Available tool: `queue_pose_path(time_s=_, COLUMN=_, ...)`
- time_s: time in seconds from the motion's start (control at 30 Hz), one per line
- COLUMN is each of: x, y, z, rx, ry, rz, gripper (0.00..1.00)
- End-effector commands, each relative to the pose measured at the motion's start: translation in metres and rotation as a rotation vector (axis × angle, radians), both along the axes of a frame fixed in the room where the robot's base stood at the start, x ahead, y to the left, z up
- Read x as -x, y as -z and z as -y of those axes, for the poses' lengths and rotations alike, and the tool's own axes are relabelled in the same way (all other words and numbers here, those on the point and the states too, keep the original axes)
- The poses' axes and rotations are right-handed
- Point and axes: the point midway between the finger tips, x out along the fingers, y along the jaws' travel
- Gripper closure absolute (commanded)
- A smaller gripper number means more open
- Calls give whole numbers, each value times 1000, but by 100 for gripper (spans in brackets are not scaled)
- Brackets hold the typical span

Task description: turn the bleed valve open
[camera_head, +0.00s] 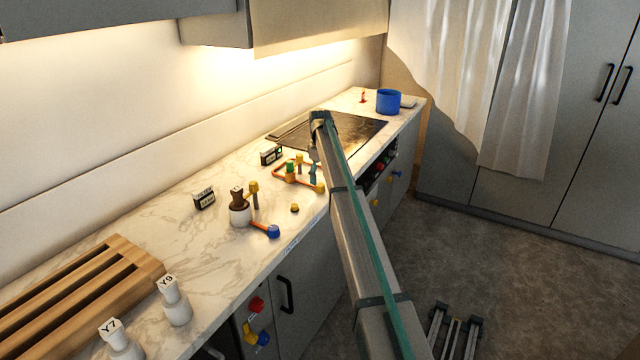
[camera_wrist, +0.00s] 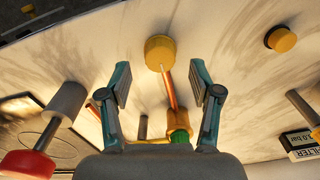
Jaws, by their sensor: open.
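A yellow round knob (camera_wrist: 160,50) sits at the end of an orange pipe in the wrist view; it appears to be the bleed valve's knob, but no label on it is readable. In the head view a matching yellow knob (camera_head: 319,188) is at the counter's front edge. My gripper (camera_wrist: 160,84) is open and empty, its teal fingers on either side of the knob's line, with no contact visible. In the head view my gripper (camera_head: 313,173) points down over the pipe assembly. A green fitting (camera_wrist: 180,135) joins the pipe; it also shows in the head view (camera_head: 291,171).
A loose-looking yellow cap (camera_head: 294,208) lies nearby on the marble counter. A small display (camera_head: 271,155) stands behind the pipes. A brown-topped white vessel (camera_head: 240,211) and a blue-ended orange lever (camera_head: 272,231) are to the left. A blue pot (camera_head: 388,101) stands at the far end.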

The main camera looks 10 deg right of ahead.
Motion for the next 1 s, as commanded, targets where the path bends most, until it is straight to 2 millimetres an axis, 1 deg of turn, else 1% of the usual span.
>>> queue_pose_path(time_s=0.03, x=-1, y=-12, z=0, rx=0, ry=0, rz=3, gripper=36)
queue_pose_path(time_s=0.2, x=-1, y=-45, z=0, rx=0, ry=0, rz=2, gripper=36)
queue_pose_path(time_s=0.3, x=-1, y=-61, z=0, rx=0, ry=0, rz=1, gripper=36)
queue_pose_path(time_s=0.4, x=-1, y=-73, z=0, rx=0, ry=0, rz=1, gripper=36)
queue_pose_path(time_s=0.5, x=-1, y=-81, z=0, rx=0, ry=0, rz=1, gripper=36)
queue_pose_path(time_s=0.6, x=0, y=-84, z=0, rx=0, ry=0, rz=0, gripper=36)
queue_pose_path(time_s=0.9, x=0, y=-85, z=0, rx=0, ry=0, rz=0, gripper=36)
queue_pose_path(time_s=1.0, x=0, y=-90, z=0, rx=0, ry=0, rz=0, gripper=36)
